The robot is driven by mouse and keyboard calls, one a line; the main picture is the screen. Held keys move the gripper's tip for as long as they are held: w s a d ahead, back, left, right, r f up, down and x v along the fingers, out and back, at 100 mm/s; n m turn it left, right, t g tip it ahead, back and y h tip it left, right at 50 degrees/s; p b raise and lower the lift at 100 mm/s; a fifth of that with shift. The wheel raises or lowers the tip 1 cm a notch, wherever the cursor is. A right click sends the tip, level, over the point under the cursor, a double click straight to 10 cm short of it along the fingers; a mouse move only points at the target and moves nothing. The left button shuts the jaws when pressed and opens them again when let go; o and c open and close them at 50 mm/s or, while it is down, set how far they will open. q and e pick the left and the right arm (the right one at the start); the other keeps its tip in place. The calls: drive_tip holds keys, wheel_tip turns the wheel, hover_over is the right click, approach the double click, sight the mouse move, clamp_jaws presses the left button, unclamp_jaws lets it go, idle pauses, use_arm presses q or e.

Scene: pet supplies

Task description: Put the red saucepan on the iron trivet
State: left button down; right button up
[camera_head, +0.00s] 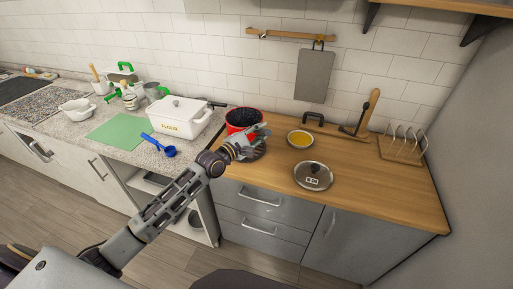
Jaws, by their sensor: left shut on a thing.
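The red saucepan (235,127) is near the left end of the wooden worktop, upright, with a dark inside. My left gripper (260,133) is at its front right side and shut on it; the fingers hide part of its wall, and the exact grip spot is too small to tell. I cannot tell whether its base touches the worktop. A dark, flat, ribbed shape that looks like the iron trivet (254,155) shows just below the gripper, mostly hidden by it. My right gripper is not in view.

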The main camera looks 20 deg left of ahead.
use_arm(q)
drive_tip(key=shift+f, duration=1.95)
drive_tip(key=shift+f, duration=1.95)
drive_tip(key=c, duration=1.3)
unclamp_jaws()
drive_tip(key=shift+o, duration=0.2)
drive_tip(key=v, duration=1.2)
drive_tip(key=shift+b, duration=0.45)
